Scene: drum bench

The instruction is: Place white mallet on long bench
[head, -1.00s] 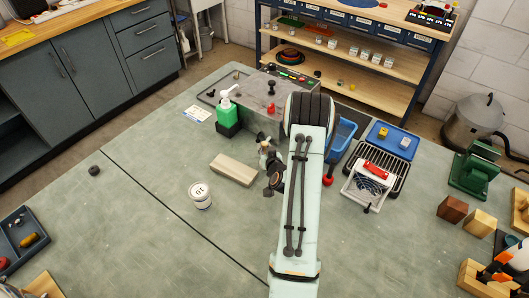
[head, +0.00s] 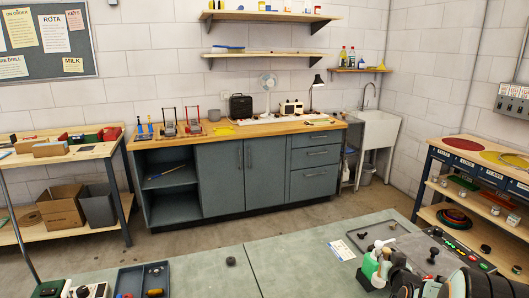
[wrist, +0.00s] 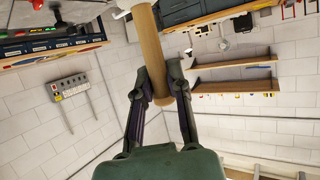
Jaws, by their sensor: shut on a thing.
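My gripper (wrist: 162,88) is in the wrist view, with its two dark fingers shut on a pale wooden rod (wrist: 148,45). The rod looks like a mallet handle. In the head view my gripper is out of sight and only part of my arm shows at the bottom right. A long bench with a wooden top (head: 262,128) and grey cupboards stands against the back wall.
The bench top carries clamp-like tools (head: 168,122), a black box (head: 241,105), a white appliance (head: 291,108) and a lamp (head: 318,85). A yellow piece lies near its front. A sink (head: 378,130) stands at its right. The green-grey table (head: 270,262) is in front, with floor between.

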